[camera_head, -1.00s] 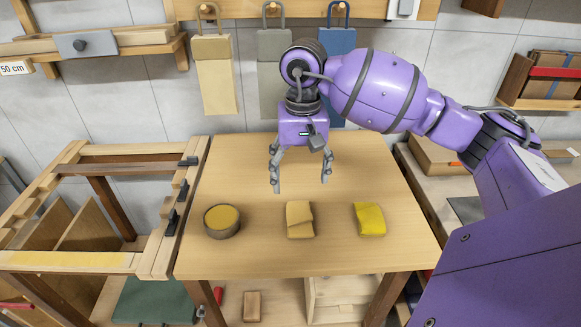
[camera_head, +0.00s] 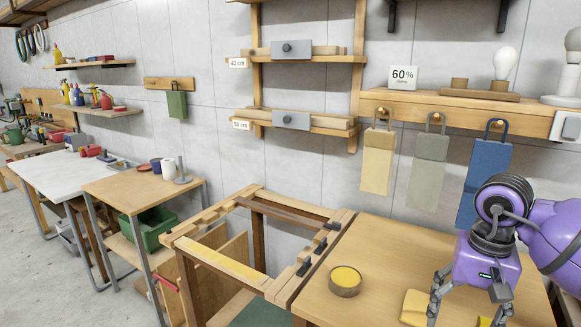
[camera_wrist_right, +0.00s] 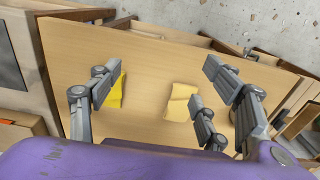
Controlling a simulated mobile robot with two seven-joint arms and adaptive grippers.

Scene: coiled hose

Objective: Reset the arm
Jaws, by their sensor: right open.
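My right gripper (camera_head: 468,308) comes in from the right edge of the head view, pointing down, its fingers apart and empty above the wooden workbench (camera_head: 388,262). It shows in the right wrist view (camera_wrist_right: 162,82) with a wide gap between the fingers. On the bench a round tin with yellow contents (camera_head: 345,281) stands left of the gripper. A folded tan cloth (camera_wrist_right: 182,101) and a yellow cloth (camera_wrist_right: 117,92) lie below the gripper, clear of it; the fingers partly cover the yellow one. My left gripper is in neither view.
A wooden frame with dark clamps (camera_head: 304,267) adjoins the bench's left side. Tan, grey and blue tags (camera_head: 377,165) hang behind the bench. A white table (camera_head: 62,172) and a small wooden table (camera_head: 140,186) stand far left, with open floor in front.

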